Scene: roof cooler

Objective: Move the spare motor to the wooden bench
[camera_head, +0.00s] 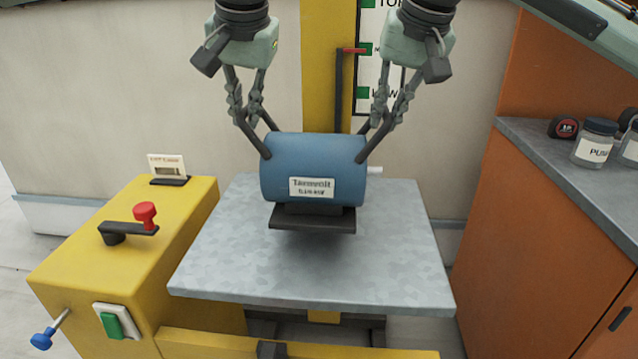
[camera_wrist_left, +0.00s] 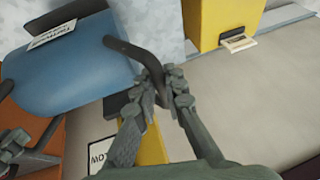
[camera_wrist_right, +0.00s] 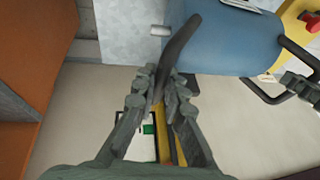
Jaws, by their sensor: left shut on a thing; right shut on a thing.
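The blue spare motor (camera_head: 313,169), with a white label and a dark foot plate, is over the grey metal platform (camera_head: 235,260). A shadow lies under the foot plate, which looks slightly above the platform. My left gripper (camera_head: 246,115) is shut on the motor's left dark bar handle, also seen in the left wrist view (camera_wrist_left: 122,47). My right gripper (camera_head: 388,115) is shut on the right bar handle, also seen in the right wrist view (camera_wrist_right: 180,45). The motor looks about level. I cannot make out a wooden bench in these views.
A yellow control box (camera_head: 130,250) with a red-knobbed lever (camera_head: 145,214) and green switch (camera_head: 112,325) stands left of the platform. A yellow post (camera_head: 328,60) rises behind. An orange cabinet (camera_head: 540,220) with a grey top stands right, carrying jars (camera_head: 595,142) and a tape measure (camera_head: 563,127).

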